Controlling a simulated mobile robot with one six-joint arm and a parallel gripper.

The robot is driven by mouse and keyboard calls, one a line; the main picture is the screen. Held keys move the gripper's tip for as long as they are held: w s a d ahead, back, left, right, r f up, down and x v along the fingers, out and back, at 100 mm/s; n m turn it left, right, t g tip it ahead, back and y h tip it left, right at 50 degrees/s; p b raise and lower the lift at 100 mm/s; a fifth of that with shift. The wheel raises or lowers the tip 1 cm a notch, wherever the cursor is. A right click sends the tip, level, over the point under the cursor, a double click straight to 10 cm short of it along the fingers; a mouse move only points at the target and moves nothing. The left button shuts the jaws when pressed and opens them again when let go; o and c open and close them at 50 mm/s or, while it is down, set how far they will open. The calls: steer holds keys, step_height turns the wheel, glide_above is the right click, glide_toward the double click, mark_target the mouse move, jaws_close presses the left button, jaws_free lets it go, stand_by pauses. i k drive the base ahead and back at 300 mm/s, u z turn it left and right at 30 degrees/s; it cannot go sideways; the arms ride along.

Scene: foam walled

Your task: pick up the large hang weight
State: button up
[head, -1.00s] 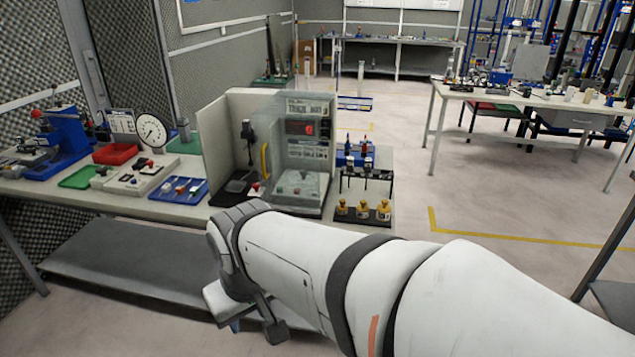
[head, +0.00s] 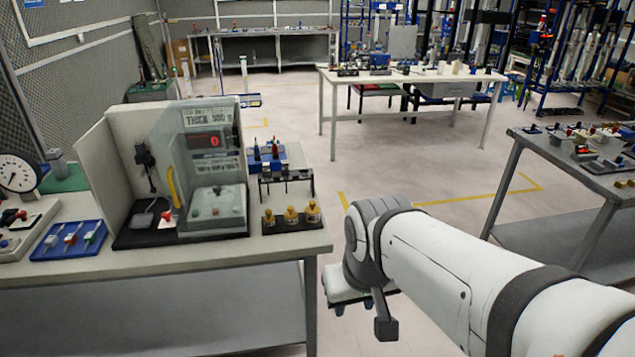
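Several brass-yellow weights stand upright on a small black base at the front right corner of the left workbench. The rightmost weight (head: 313,211) looks slightly larger than the middle weight (head: 291,215) and the left weight (head: 268,218); I cannot be sure which is the large hang weight. My gripper (head: 362,308) hangs beyond the right end of this bench, to the right of and lower in the picture than the weights, apart from them. It points away from me and is partly hidden by my arm, so its opening does not show.
A walled test device (head: 214,145) stands left of the weights, with a black rack (head: 286,180) behind them. A blue tray (head: 68,240) lies further left. Another bench (head: 590,165) stands at right, and a white table (head: 410,75) behind. Floor between is clear.

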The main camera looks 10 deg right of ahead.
mark_target(312, 212)
steer(key=i, duration=1)
steer(key=z, duration=0.05)
